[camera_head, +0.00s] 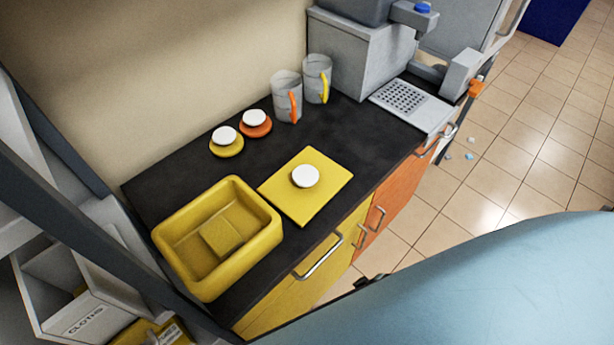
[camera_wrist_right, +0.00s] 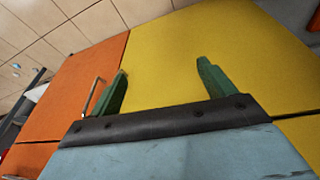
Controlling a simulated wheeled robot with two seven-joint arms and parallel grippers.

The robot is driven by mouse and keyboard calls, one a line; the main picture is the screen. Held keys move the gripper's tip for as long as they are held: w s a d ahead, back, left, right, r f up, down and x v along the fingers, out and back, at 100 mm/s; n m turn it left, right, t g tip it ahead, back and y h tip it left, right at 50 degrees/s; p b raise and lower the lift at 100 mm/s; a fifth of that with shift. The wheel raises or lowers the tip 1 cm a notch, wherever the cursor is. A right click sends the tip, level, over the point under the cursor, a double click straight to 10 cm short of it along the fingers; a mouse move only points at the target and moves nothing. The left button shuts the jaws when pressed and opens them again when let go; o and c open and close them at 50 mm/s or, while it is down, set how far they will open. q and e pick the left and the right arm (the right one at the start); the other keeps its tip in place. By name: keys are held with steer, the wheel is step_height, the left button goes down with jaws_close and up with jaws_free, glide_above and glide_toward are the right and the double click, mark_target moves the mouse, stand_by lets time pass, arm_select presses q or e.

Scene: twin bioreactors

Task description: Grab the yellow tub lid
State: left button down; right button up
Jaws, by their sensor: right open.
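The yellow tub lid (camera_head: 325,190) lies flat on the dark counter, a square yellow plate with a round white knob (camera_head: 305,176) on top. It lies just right of the open yellow tub (camera_head: 268,240), which has a yellow block (camera_head: 221,236) inside. In the right wrist view my right gripper (camera_wrist_right: 162,85) is open, its two green fingers apart with nothing between them. It faces the yellow and orange cabinet fronts, and the lid is not visible in that view. In the head view a large pale blue part of mine fills the lower right; neither gripper shows there.
Two small round lids, yellow (camera_head: 227,148) and orange (camera_head: 256,124), with white knobs lie behind. Two grey jugs (camera_head: 287,98) (camera_head: 318,78) stand near a grey machine (camera_head: 350,60). Metal handles (camera_head: 320,262) project from the cabinet fronts. Bare counter surrounds the lid's right side.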

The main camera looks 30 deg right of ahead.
steer(key=w+r+t+p, duration=0.1)
steer(key=w+r, duration=0.2)
steer(key=r, duration=0.5)
steer(key=w+a+r+t+p, duration=0.1)
steer(key=w+r, duration=0.2)
steer(key=r, duration=0.6)
steer(key=w+r+t+p, duration=0.1)
steer(key=w+r, duration=0.2)
steer(key=r, duration=0.5)
steer(key=n+t+y, duration=0.4)
steer(key=y, duration=0.2)
glide_toward(306, 175)
steer(key=x, duration=0.4)
steer(key=shift+w+d, duration=0.1)
steer(key=shift+d, duration=0.1)
steer(key=shift+x, duration=3.2)
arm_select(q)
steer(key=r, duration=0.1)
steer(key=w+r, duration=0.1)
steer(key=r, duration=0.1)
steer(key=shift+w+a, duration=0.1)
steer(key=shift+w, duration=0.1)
arm_select(e)
steer(key=shift+s+a, duration=0.15)
steer(key=shift+s, duration=0.05)
steer(key=shift+c, duration=0.3)
steer(key=c, duration=1)
steer(key=shift+c, duration=0.2)
